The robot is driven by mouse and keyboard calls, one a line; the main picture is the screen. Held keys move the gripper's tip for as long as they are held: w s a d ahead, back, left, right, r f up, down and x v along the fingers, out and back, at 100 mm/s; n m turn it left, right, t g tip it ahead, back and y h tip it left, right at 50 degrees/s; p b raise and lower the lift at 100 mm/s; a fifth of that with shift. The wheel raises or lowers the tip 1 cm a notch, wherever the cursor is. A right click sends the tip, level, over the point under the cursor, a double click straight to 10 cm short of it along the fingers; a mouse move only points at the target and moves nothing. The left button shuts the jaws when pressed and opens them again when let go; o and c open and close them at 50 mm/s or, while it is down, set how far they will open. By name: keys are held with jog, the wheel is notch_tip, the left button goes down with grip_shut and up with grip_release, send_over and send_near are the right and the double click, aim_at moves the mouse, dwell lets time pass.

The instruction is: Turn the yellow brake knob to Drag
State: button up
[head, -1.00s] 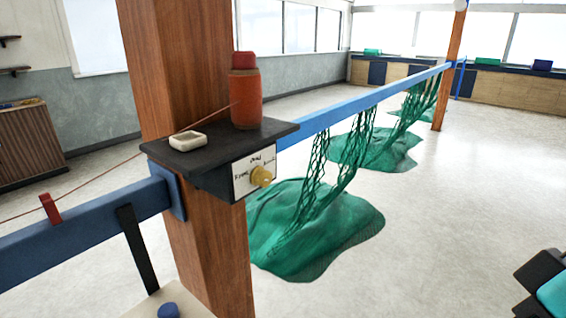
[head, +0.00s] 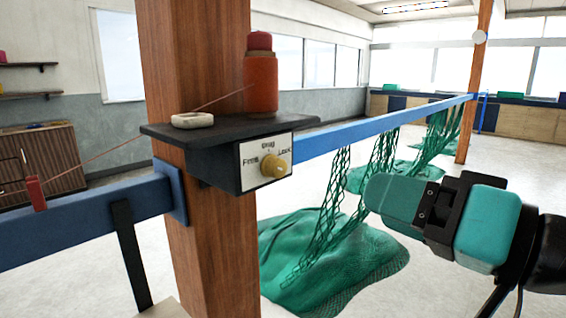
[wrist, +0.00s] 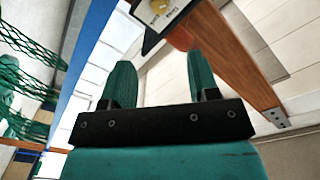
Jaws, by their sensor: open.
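The yellow brake knob (head: 274,166) sits on a white dial plate (head: 250,159) lettered Free, Drag and Lock, on the front of a dark box under a small shelf. I cannot tell for sure which label the knob points at. The knob also shows at the top edge of the wrist view (wrist: 158,6). My gripper (head: 372,195) is to the right of the knob and slightly lower, apart from it. In the wrist view its two green fingers (wrist: 158,80) stand apart with nothing between them.
A wooden post (head: 205,70) carries the shelf (head: 225,132), with an orange spool (head: 261,83) and a white dish (head: 192,120) on it. A blue rail (head: 385,125) runs back from the post, with green nets (head: 335,250) hanging to the floor.

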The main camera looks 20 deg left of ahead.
aim_at(282, 170)
jog(key=p+x, duration=1.3)
jog(key=x, duration=0.2)
jog(key=shift+s+r, duration=0.1)
jog(key=shift+r, duration=0.05)
jog(key=shift+w+a+p, duration=0.2)
jog(key=shift+a+p, duration=0.1)
jog(key=shift+p, duration=0.05)
jog(key=c, duration=0.9)
